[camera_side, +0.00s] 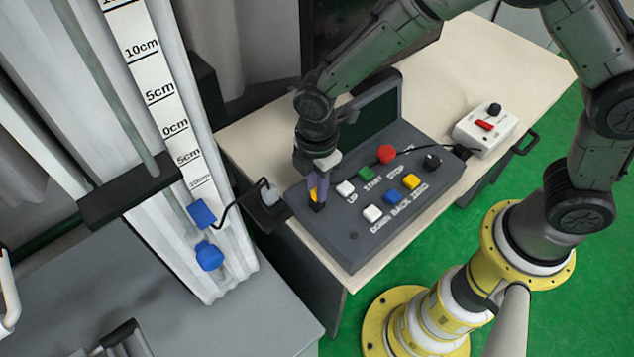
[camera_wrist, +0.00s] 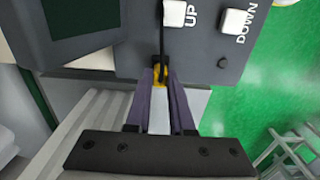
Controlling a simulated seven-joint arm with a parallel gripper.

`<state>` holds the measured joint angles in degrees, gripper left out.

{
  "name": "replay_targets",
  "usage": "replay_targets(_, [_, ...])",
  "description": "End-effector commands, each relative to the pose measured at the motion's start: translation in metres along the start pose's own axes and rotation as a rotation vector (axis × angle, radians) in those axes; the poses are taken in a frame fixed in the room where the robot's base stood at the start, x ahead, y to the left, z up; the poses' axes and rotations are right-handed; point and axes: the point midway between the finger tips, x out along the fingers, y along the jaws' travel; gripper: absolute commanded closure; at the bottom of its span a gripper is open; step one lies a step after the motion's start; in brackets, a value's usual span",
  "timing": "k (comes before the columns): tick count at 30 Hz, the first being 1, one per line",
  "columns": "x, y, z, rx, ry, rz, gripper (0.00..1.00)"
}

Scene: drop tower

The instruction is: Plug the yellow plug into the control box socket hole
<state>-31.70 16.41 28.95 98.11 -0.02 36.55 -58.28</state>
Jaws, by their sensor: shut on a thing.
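The yellow plug (camera_side: 314,194) is between the purple fingers of my gripper (camera_side: 318,187), at the left end of the control box (camera_side: 345,245). In the wrist view the plug (camera_wrist: 158,84) shows as a little yellow between the fingertips of my gripper (camera_wrist: 160,80), with a dark cable running up from it. My gripper is shut on the plug. The plug is at or just above the box top, beside the white UP button (camera_side: 346,188). The fingers hide the socket hole, so I cannot tell whether the plug is in it.
The box carries several coloured buttons, a red stop button (camera_side: 386,153), a black knob (camera_side: 431,162) and a dark screen (camera_side: 370,125). A white switch box (camera_side: 485,130) stands to the right on the table. Blue blocks (camera_side: 203,214) and the scaled tower (camera_side: 165,110) stand to the left.

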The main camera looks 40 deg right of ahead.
Motion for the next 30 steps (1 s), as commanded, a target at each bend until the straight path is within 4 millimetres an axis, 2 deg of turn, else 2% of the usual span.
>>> replay_targets(17, [0.0041, 0.0003, -0.0002, 0.0, 0.001, 0.001, 1.0])
replay_targets(18, [0.004, 0.0003, -0.0002, 0.0, 0.001, 0.001, 0.74])
replay_targets(23, [0.0039, 0.0002, -0.0001, 0.0, 0.0, 0.001, 0.45])
replay_targets(30, [0.004, 0.0001, 0.0, 0.0, 0.0, 0.0, 0.44])
